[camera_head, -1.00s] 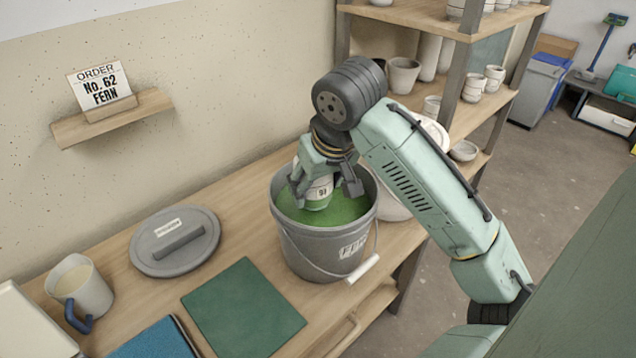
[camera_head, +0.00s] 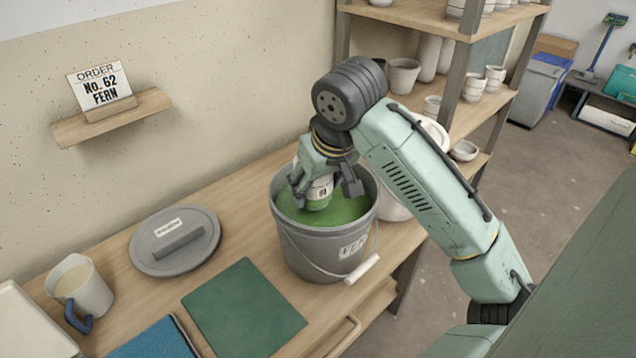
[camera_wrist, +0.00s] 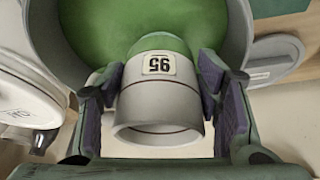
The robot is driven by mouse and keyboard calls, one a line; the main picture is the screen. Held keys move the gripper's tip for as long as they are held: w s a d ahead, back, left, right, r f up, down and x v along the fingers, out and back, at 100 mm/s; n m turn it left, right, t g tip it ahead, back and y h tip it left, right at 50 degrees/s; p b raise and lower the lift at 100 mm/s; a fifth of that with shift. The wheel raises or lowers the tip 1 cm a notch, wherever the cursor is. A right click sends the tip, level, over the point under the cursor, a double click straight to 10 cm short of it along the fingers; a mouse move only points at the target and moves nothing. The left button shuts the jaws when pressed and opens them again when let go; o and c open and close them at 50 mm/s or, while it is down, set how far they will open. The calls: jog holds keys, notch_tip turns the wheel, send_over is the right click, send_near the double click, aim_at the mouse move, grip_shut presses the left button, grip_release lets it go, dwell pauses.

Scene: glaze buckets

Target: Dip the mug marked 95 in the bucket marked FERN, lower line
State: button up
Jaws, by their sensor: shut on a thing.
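The mug marked 95 (camera_wrist: 160,90) is white with two thin dark lines. Its far end is coated green, up to about the line beyond the label. In the head view the mug (camera_head: 319,188) is slightly tilted, green end down, inside the grey bucket (camera_head: 318,250), whose partly legible label appears to read FERN. Green glaze (camera_head: 348,207) surrounds its lower end; I cannot tell whether it still touches the surface. My gripper (camera_head: 326,187) is shut on the mug's sides, and its pads flank the mug in the wrist view.
An order card (camera_head: 102,88) on the wall shelf reads No. 62 FERN. A grey lid (camera_head: 165,258), a green mat (camera_head: 243,310) and a blue-handled jug (camera_head: 85,292) are on the bench. The bucket's bail grip (camera_head: 362,269) hangs in front. Shelves (camera_head: 480,70) of pots stand behind my arm.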

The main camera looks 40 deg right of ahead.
notch_tip(320, 180, up, 8)
jog(key=p, duration=0.6)
jog(key=shift+f, duration=0.15)
